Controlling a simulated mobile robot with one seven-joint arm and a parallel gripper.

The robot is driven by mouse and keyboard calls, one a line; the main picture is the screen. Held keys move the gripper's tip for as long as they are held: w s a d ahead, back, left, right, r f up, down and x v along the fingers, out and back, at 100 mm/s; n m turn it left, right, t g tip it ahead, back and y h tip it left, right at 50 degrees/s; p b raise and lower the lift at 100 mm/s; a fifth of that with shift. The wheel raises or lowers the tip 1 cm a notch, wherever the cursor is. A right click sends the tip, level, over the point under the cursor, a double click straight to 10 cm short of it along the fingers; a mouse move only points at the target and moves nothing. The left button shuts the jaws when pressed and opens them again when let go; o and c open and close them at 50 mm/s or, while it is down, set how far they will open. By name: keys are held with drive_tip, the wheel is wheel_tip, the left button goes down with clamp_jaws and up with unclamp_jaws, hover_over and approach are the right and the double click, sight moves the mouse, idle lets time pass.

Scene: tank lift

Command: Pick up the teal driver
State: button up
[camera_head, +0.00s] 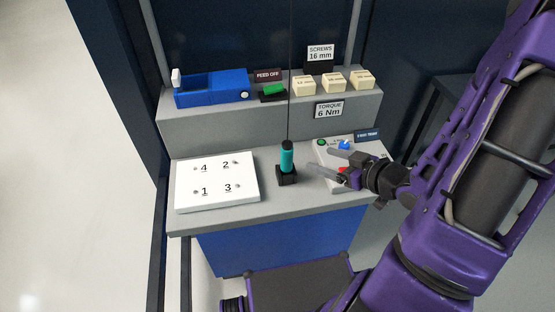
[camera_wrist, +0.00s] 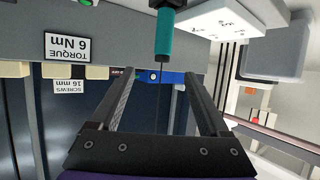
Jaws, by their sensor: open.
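The teal driver (camera_head: 287,158) stands upright in a small black holder (camera_head: 287,178) on the grey bench ledge. A thin dark line runs up from its black top. My gripper (camera_head: 319,160) is open and empty, just right of the driver, its two fingers pointing left towards it. In the wrist view, which is upside down, the driver (camera_wrist: 164,36) shows beyond the fingertips, roughly in line with the gap between my fingers (camera_wrist: 160,76). No contact shows.
A white numbered plate (camera_head: 217,181) lies left of the holder. A control panel with coloured buttons (camera_head: 345,145) is partly behind my gripper. On the raised shelf are a blue feeder (camera_head: 211,88), a green-topped block (camera_head: 272,91) and cream blocks (camera_head: 333,82). A torque sign (camera_head: 328,109) hangs below.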

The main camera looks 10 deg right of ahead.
sight(292, 150)
drive_tip(key=b+x, duration=0.1)
drive_tip(key=x, duration=1.1)
drive_tip(key=shift+a, duration=0.15)
drive_tip(key=shift+f+x, duration=0.25)
drive_tip(key=shift+x, duration=2.4)
drive_tip(key=shift+s, duration=0.15)
drive_tip(key=shift+c, duration=0.3)
clamp_jaws()
drive_tip(key=shift+r, duration=0.1)
wheel_tip(292, 150, up, 10)
drive_tip(key=p, duration=0.1)
